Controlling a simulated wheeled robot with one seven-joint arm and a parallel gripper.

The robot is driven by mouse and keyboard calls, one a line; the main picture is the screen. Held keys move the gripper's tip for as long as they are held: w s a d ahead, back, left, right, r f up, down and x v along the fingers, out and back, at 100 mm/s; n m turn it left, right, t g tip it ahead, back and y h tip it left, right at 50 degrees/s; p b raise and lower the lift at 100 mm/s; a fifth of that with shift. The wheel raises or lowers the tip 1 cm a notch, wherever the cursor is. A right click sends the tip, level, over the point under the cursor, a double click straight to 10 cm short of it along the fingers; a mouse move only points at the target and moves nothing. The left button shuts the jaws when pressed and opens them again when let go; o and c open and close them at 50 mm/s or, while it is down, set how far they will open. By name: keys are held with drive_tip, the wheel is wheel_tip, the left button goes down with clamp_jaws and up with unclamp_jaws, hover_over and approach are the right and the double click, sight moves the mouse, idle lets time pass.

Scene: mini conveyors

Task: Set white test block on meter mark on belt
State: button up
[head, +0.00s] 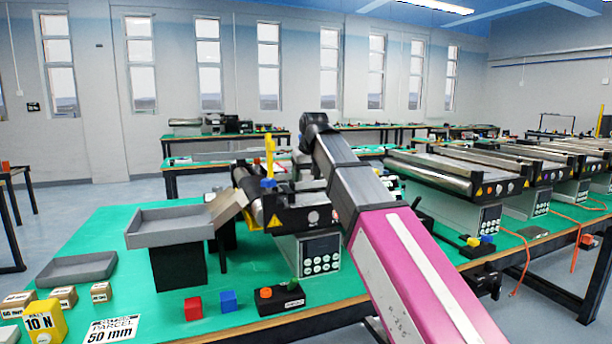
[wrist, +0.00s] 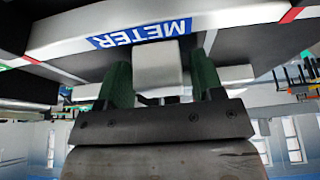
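In the wrist view the white test block (wrist: 157,66) sits between the two green fingers of my gripper (wrist: 161,84). The left finger is close against the block, and a narrow gap shows by the right finger, so the gripper looks open around it. The blue METER mark (wrist: 140,33) is upside down just beyond the block, on the pale side strip along the belt (wrist: 250,45). Whether the block rests on the belt is hard to tell. In the head view the block, the mark and my gripper are hidden behind my arm; the near conveyor (head: 300,215) shows partly.
A grey tray on a black stand (head: 170,236) is left of the conveyor. A red cube (head: 193,308), a blue cube (head: 228,301) and a black button box (head: 280,298) lie along the front edge. A yellow 10 N weight (head: 45,322) stands at the left. More conveyors (head: 460,172) are at the right.

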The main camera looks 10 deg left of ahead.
drive_tip(key=shift+r, duration=0.1)
drive_tip(key=v, duration=1.2)
drive_tip(key=shift+w+r, duration=0.1)
